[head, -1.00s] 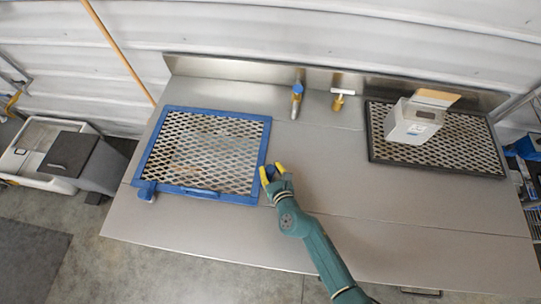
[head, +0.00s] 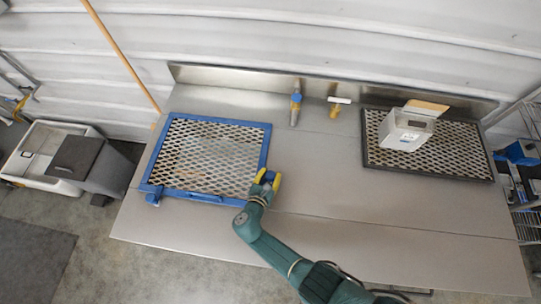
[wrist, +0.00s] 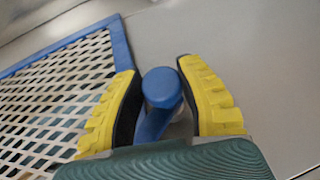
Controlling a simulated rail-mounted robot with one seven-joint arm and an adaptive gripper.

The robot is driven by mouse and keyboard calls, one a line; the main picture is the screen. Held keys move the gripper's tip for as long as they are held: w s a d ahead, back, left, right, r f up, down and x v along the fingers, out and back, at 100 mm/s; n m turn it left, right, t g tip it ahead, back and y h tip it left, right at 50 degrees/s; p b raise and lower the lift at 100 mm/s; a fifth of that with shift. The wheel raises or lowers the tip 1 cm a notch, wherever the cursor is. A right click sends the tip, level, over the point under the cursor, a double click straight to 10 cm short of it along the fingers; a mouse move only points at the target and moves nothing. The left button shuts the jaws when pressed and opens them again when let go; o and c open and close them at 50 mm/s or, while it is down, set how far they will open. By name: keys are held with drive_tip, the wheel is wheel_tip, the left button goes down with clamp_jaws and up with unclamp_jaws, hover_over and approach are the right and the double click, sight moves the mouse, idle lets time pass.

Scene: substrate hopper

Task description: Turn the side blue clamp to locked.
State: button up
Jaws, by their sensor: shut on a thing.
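The side blue clamp (wrist: 162,88) shows in the wrist view as a round blue knob with a blue arm running down towards my gripper. It is beside the right edge of the blue-framed mesh panel (head: 265,150). My gripper (head: 267,180), with yellow ribbed fingers, is shut on the clamp, one finger on each side. In the wrist view the left finger overlaps the mesh and the right finger is over bare metal. The clamp's lower part is hidden by my gripper. In the head view the clamp is mostly covered by the fingers.
Another blue clamp (head: 152,195) is at the panel's front left corner. The metal between the panels is clear.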

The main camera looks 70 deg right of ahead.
drive_tip(key=m+g+b, duration=0.2)
drive_tip(key=b, duration=0.1)
drive_tip(key=f+m+g+y+b, duration=0.1)
drive_tip(key=m+g+b, duration=0.1)
drive_tip(key=b, duration=0.1)
drive_tip(key=shift+w+g, duration=0.1)
drive_tip(key=shift+g, duration=0.3)
drive_tip(key=m+g+y+b, duration=0.1)
drive_tip(key=m+g+b, duration=0.1)
drive_tip(key=b, duration=0.1)
drive_tip(key=shift+r+y, duration=0.25)
drive_tip(key=shift+y, duration=0.15)
drive_tip(key=shift+r+m+g, duration=0.1)
drive_tip(key=shift+m+g, duration=0.2)
drive_tip(key=shift+m, duration=0.2)
drive_tip(key=o, duration=1.2)
drive_tip(key=shift+c, duration=0.2)
drive_tip(key=shift+r, duration=0.1)
drive_tip(key=v, duration=1.2)
